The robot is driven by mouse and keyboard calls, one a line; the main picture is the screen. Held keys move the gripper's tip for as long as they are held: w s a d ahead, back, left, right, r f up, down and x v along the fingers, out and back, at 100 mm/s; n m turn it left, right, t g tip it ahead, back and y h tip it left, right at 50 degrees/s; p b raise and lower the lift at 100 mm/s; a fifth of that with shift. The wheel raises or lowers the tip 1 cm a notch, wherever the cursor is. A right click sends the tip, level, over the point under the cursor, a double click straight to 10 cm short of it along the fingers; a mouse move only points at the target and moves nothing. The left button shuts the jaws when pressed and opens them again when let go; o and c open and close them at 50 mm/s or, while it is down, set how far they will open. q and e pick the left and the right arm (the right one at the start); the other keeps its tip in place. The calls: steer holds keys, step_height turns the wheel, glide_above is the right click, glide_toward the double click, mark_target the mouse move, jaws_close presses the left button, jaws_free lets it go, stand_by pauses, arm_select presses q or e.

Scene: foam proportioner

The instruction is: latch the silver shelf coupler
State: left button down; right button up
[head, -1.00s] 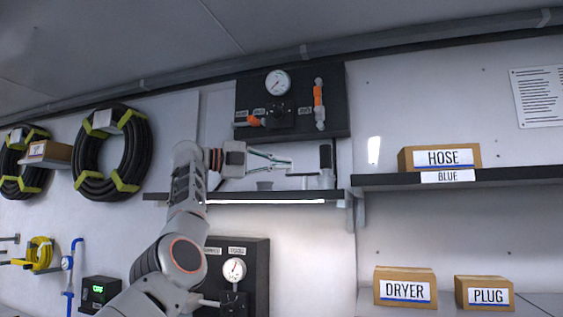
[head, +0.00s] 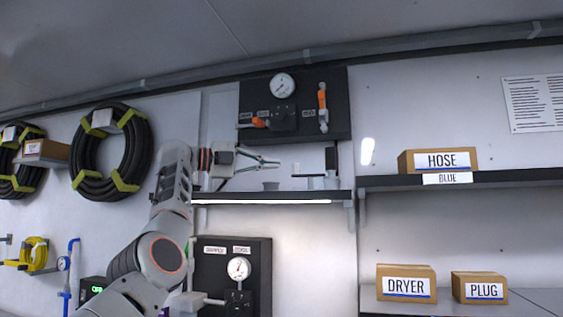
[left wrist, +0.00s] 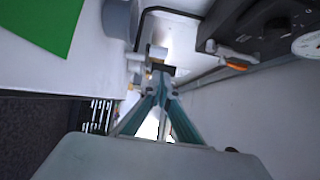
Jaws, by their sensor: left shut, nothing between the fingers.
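The silver shelf coupler (head: 314,183) appears as a small pale fitting on the right part of the dark wall shelf (head: 240,197). A thin, dark, flat lever (head: 303,176) lies level at its top and points left. A black upright piece (head: 331,158) stands beside it. My left gripper (head: 277,164) is shut and empty, just left of the lever and slightly above it, with a small gap. In the left wrist view its fingertips (left wrist: 161,72) meet near pale fittings (left wrist: 155,53); I cannot tell there whether they touch. My right gripper is not in view.
A small grey cup (head: 271,186) stands on the shelf below my left fingertips. A black panel (head: 300,125) with gauge and orange-handled valves hangs just above. A lower gauge panel (head: 215,285) is under the shelf. Boxes stand on the right shelves, including the HOSE box (head: 438,161).

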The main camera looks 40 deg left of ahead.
arm_select(q)
steer(key=a, duration=0.1)
steer(key=s+a+p, duration=0.1)
steer(key=a, duration=0.1)
steer(key=shift+s+a+r, duration=0.1)
steer(key=shift+s+r, duration=0.1)
steer(key=shift+s+a+f, duration=0.1)
steer(key=shift+s+a, duration=0.05)
steer(key=shift+a, duration=0.25)
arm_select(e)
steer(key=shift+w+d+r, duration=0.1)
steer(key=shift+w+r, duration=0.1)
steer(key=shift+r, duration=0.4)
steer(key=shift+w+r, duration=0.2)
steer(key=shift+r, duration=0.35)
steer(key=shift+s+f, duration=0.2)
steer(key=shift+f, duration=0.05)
arm_select(q)
steer(key=shift+f, duration=0.1)
